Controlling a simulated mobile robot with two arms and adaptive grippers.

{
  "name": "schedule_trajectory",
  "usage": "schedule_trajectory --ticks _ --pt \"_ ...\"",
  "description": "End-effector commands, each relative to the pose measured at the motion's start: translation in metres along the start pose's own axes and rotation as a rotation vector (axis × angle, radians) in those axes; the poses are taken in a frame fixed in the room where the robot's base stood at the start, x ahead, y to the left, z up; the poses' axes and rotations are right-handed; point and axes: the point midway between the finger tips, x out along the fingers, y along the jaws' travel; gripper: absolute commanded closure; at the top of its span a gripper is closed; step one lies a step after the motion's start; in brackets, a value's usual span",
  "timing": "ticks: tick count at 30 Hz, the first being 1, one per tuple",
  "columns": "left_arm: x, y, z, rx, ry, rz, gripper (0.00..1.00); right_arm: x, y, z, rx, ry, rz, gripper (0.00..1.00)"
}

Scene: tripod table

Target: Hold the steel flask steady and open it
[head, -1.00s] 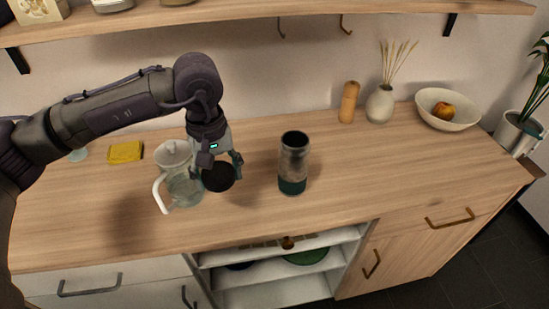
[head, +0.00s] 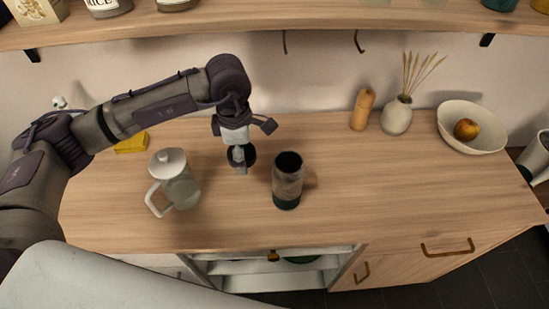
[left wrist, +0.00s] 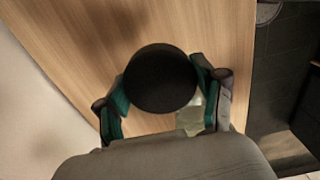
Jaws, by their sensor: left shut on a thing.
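The steel flask (head: 288,180) stands upright on the wooden counter, grey with a dark green base. Its mouth is open and dark, with no lid on it. My left gripper (head: 239,160) is left of the flask and a little behind it, apart from it. It is shut on the round black lid (head: 251,155). In the left wrist view the lid (left wrist: 160,78) sits between the green-padded fingers of the left gripper (left wrist: 164,102). No right gripper shows, and nothing holds the flask.
A glass pitcher with a white lid and handle (head: 168,158) stands left of the flask. A yellow sponge (head: 132,143) lies behind it. A wooden mill (head: 362,110), a vase (head: 397,116) and a bowl with fruit (head: 472,142) stand at the back right. The counter right of the flask is clear.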

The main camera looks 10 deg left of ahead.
Motion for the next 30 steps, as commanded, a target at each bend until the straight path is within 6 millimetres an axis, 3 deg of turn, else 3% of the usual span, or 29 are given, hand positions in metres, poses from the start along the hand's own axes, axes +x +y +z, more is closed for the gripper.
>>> schedule_trajectory --ticks 1,6,12,16,24,30 --pt "-0.004 0.001 0.001 -0.124 0.003 -0.006 0.73 -0.013 0.000 -0.001 0.000 -0.001 0.000 0.05" --pt "0.002 0.006 0.002 -0.508 0.013 -0.009 0.73 -0.030 0.000 -0.002 0.000 -0.001 0.000 0.05" --pt "0.008 0.009 0.002 -0.777 0.023 -0.009 0.73 -0.039 0.001 -0.003 0.000 -0.001 0.000 0.05" --pt "0.017 0.009 0.001 -0.842 0.028 -0.010 0.73 -0.044 0.001 -0.003 0.000 -0.001 0.000 0.05" --pt "0.064 0.008 0.000 -0.849 0.028 -0.009 0.73 -0.057 0.001 -0.005 0.000 -0.001 0.000 0.05" --pt "0.084 0.007 0.000 -0.847 0.028 -0.010 0.73 -0.062 0.001 -0.005 0.000 -0.001 0.000 0.05"
